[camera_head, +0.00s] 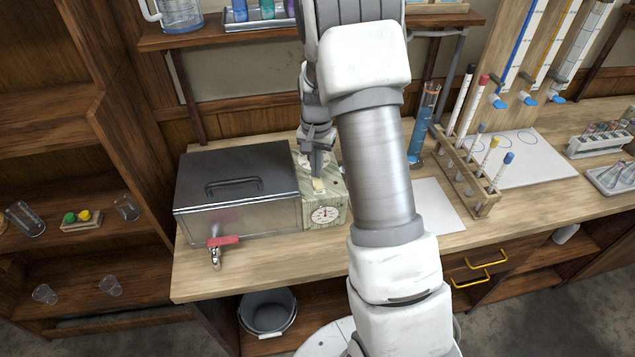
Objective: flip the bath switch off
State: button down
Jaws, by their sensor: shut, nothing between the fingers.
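The bath (270,215) is a metal box with a dark lid and a handle, on the left part of the bench. A pale greenish control box (337,208) with a round dial (326,215) stands against its right side. A small cream-coloured piece, which looks like the switch (318,184), shows on top of the control box. My gripper (318,174) points down right at this piece, with its fingers shut and empty. I cannot tell whether the fingertips touch it or which way the switch is set. My arm hides the right side of the control box.
A red-handled tap (223,241) sticks out from the bath's front. A blue cylinder (424,122) and a wooden rack of tubes (468,183) stand to the right of my arm. A shelf (270,30) with glassware is above. A bucket (267,313) sits below the bench.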

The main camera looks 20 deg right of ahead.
jog(key=shift+f+b, duration=0.4)
jog(key=shift+f, duration=0.15)
jog(key=shift+r, duration=0.15)
jog(key=shift+r+p, duration=2.2)
jog(key=shift+r, duration=1.2)
jog(key=s+a+r+n+t+b, duration=0.1)
jog(key=s+a+r+n, duration=0.2)
jog(key=r, duration=0.4)
jog(key=s+a+r+t+b, duration=0.1)
jog(key=s+a+r+t, duration=0.15)
jog(key=s+r, duration=0.45)
jog(key=s+a+r+n+t, duration=0.1)
jog(key=s+a+r+n, duration=0.1)
jog(key=s, duration=0.5)
jog(key=s+a+r+n+t+b, duration=0.1)
jog(key=s+a+r+n, duration=0.1)
jog(key=s, duration=0.6)
jog(key=shift+s+a+r+n, duration=0.2)
jog(key=shift+a+r+n, duration=0.15)
jog(key=shift+n, duration=0.25)
